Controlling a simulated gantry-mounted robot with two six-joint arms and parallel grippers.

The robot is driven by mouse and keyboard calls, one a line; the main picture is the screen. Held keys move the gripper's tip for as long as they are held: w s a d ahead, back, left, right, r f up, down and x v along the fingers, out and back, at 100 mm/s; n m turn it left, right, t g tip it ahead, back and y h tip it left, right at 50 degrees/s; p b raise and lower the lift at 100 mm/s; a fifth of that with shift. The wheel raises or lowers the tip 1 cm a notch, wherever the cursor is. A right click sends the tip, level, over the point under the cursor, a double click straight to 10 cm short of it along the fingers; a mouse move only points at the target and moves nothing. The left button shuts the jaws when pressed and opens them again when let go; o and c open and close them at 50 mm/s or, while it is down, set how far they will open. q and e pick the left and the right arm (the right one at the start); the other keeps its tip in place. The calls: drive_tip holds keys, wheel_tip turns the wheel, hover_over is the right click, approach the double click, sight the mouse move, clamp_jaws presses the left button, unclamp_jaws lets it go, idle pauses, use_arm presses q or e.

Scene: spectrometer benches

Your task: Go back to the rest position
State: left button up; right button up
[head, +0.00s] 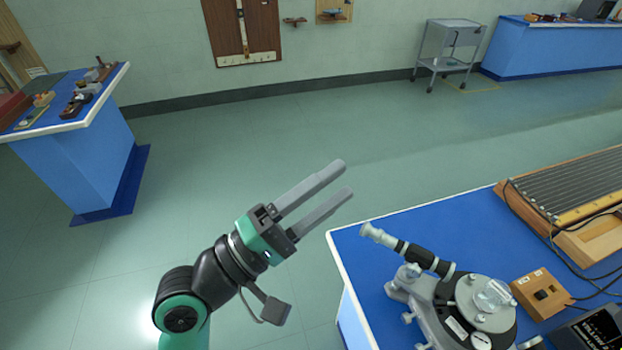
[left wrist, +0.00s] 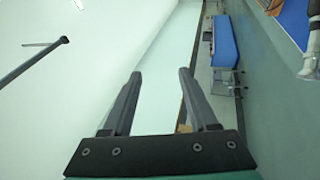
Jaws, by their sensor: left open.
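My left gripper (head: 346,180) is open and empty in the head view. My right gripper is in neither view.
A spectrometer (head: 455,305) stands on the blue bench (head: 360,250), close to my left gripper. A small wooden box (head: 541,293) and a ribbed wooden-framed unit (head: 575,190) are further right. Another blue bench (head: 75,160) and a trolley (head: 448,45) stand further off. Open floor lies between.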

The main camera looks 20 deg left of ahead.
use_arm(q)
drive_tip(key=shift+a+r, duration=0.2)
drive_tip(key=shift+r, duration=0.2)
drive_tip(key=shift+s, duration=0.1)
wheel_tip(320, 180, up, 10)
drive_tip(key=s+r+m+t+p, duration=0.1)
drive_tip(key=s+m+t+p, duration=0.1)
drive_tip(key=m, duration=0.1)
drive_tip(key=s+a+r+m+t+y+p, duration=0.1)
drive_tip(key=s+a+r+m+t+y, duration=0.65)
drive_tip(key=a+r+y, duration=0.5)
wheel_tip(320, 180, up, 39)
drive_tip(key=t+p, duration=0.2)
drive_tip(key=p, duration=3.6)
wheel_tip(320, 180, down, 40)
drive_tip(key=b, duration=4)
drive_tip(key=shift+d+f, duration=0.15)
drive_tip(key=shift+d, duration=0.1)
